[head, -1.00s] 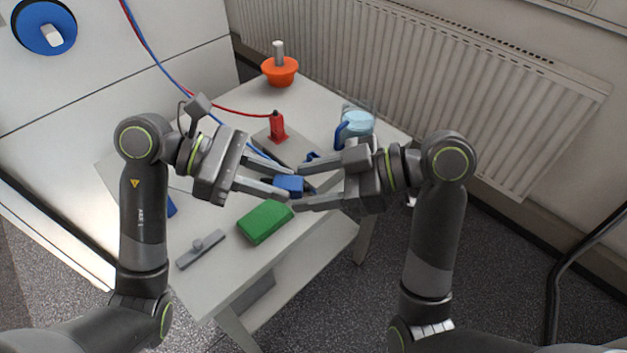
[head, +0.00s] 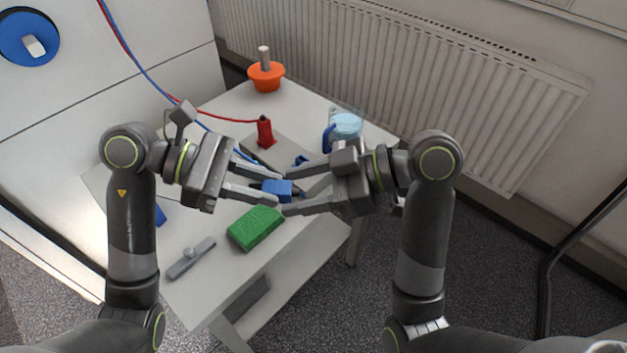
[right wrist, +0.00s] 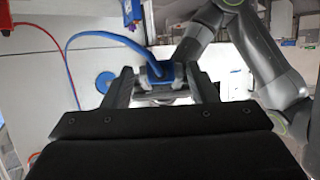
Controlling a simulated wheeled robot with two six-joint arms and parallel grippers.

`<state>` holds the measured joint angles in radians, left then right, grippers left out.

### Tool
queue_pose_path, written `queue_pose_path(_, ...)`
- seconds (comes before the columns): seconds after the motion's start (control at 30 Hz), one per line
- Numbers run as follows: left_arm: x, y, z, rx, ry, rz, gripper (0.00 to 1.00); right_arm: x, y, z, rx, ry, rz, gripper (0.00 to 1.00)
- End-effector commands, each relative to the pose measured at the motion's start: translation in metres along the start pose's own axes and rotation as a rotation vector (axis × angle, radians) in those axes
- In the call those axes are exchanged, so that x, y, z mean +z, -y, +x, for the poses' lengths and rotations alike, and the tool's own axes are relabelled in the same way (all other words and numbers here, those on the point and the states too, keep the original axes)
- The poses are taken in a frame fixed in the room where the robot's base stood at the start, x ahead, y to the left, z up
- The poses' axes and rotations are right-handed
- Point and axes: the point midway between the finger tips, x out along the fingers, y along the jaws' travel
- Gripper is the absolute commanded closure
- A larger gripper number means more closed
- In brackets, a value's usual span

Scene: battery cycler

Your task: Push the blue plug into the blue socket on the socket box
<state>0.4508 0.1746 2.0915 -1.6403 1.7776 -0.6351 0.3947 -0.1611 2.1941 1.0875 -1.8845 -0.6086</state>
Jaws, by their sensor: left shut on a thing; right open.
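My left gripper (head: 268,180) is shut on the blue plug (head: 278,189), held above the table. The plug also shows in the right wrist view (right wrist: 160,72), with its blue cable running off to the left. My right gripper (head: 289,191) is open, its fingertips facing the plug from the right. In the right wrist view the plug lies between my right fingers (right wrist: 163,88); I cannot tell if they touch it. The grey socket box (head: 287,147) is behind the grippers, with a red plug (head: 265,132) standing on it. A blue part (head: 301,160), perhaps the blue socket, shows partly behind my right finger.
A green block (head: 256,228) and a grey handled piece (head: 191,259) lie at the table's front. An orange bowl (head: 266,78) stands at the back and a clear jug with blue handle (head: 344,125) at the right. A radiator (head: 420,80) lines the wall.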

Motion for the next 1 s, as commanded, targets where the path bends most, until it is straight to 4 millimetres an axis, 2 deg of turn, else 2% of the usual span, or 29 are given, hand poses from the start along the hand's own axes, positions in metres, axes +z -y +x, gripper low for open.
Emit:
queue_pose_path(0.17, 0.0, 0.0, 0.0, -0.001, 0.0, 0.001, 0.93, 0.001, -0.001, -0.008, 0.004, 0.002, -0.002, 0.47)
queue_pose_path(1.0, 0.0, 0.0, 0.0, -0.001, 0.0, 0.001, 0.93, 0.001, -0.001, -0.091, 0.003, 0.005, -0.001, 0.47)
